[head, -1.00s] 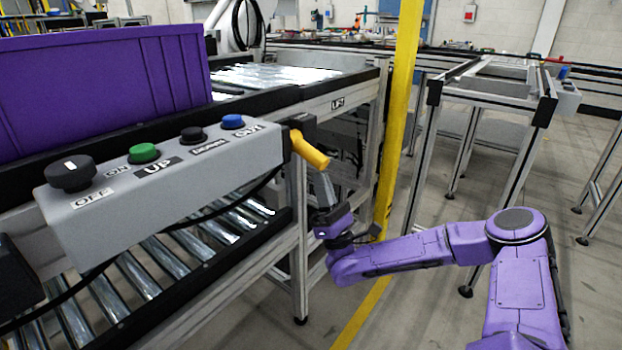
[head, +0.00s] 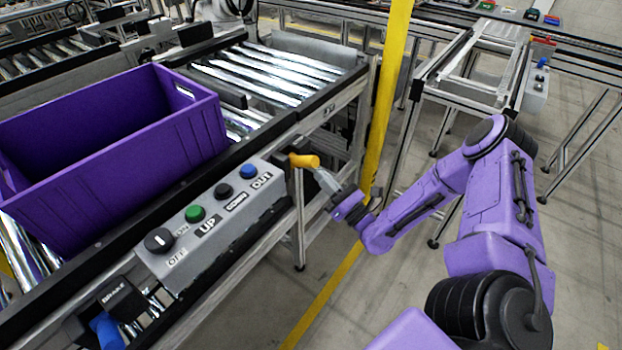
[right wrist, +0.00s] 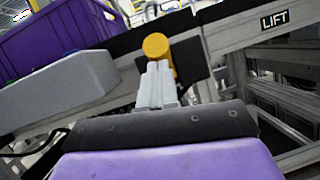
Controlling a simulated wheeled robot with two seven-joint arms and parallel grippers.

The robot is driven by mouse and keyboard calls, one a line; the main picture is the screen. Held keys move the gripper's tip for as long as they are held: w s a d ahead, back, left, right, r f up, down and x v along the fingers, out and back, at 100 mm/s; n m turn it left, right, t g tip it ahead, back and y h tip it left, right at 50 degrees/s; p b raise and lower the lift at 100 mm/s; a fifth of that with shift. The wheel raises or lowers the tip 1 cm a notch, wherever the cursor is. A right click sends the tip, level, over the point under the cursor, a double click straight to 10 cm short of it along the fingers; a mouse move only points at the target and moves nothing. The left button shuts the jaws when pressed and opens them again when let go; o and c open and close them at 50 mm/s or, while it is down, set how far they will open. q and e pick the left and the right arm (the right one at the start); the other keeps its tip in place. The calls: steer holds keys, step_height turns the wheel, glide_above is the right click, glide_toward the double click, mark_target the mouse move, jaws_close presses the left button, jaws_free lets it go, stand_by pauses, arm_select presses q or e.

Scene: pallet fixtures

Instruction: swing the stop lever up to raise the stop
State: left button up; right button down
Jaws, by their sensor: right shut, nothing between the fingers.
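The stop lever is a short yellow handle (head: 304,160) on a black mount at the right end of the grey control box. It points to the right, toward my arm. In the right wrist view its round yellow end (right wrist: 157,46) faces me, just beyond the fingertips. My right gripper (head: 322,174) is shut and empty, its grey fingers at the lever's free end, slightly below it. In the right wrist view the shut fingers (right wrist: 157,80) overlap the lever's lower edge; I cannot tell whether they touch. My left gripper is out of view.
The control box (head: 210,222) has a black knob and green, black and blue buttons. A purple crate (head: 110,165) stands on the roller conveyor behind it. A yellow post (head: 388,100) rises right of the lever. A blue-handled brake (head: 107,330) is at lower left. Floor is clear before the post.

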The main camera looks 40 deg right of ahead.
steer(key=shift+r, duration=0.5)
stand_by(0.3)
steer(key=f+b+v, duration=0.1)
steer(key=b+v, duration=0.2)
steer(key=v, duration=1)
steer(key=shift+w+a+f, duration=0.2)
steer(key=shift+w+f, duration=0.1)
